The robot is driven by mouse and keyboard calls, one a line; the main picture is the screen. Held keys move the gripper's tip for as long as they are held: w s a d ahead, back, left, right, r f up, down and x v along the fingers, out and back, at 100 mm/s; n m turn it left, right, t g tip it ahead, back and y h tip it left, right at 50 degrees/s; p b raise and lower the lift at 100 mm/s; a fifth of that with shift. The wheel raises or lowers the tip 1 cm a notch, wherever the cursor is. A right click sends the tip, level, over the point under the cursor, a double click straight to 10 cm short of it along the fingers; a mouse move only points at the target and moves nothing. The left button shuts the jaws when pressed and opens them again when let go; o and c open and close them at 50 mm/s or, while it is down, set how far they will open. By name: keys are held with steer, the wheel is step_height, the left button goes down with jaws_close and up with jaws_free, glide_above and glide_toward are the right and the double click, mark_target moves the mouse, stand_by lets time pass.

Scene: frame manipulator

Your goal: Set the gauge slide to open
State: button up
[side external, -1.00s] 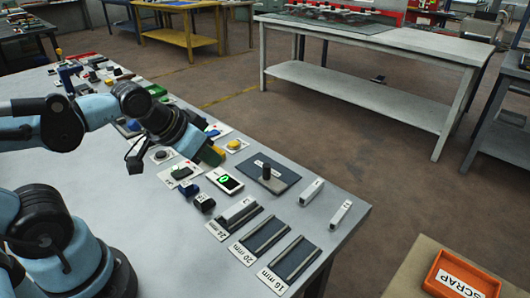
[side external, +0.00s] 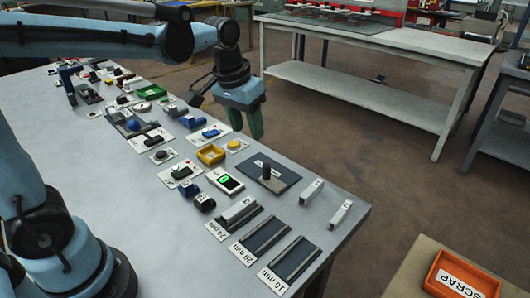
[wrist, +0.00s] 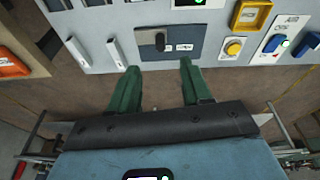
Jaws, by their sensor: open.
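The slide, taken to be the gauge slide, is a dark blue-grey plate (side external: 286,178) with an upright dark knob (side external: 267,172) and a white label strip. It lies near the table's right edge. In the wrist view the plate (wrist: 197,34) is at the top centre, with the knob (wrist: 160,41) toward its left and small labels right of it, too small to read. My gripper (side external: 250,130) has green fingers, apart and empty. It is raised, clear of the plate, above and left of it in the side view. In the wrist view the fingertips (wrist: 159,66) are just below the plate.
A yellow tray (side external: 211,147), a yellow button (side external: 234,144) and a device with a green display (side external: 229,183) lie left of the plate. Pale blocks (side external: 312,189) and size-marked slots (side external: 265,236) lie nearer. An orange scrap bin (side external: 432,278) stands off the table.

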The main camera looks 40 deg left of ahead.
steer(key=g, duration=0.2)
glide_above(266, 166)
step_height(266, 166, down, 2)
steer(key=shift+n+g, duration=0.3)
steer(key=shift+n, duration=0.1)
steer(key=f, duration=1.3)
steer(key=shift+w+a, duration=0.25)
steer(key=shift+w, duration=0.1)
steer(key=shift+c, duration=0.5)
jaws_close()
steer(key=shift+a, duration=0.1)
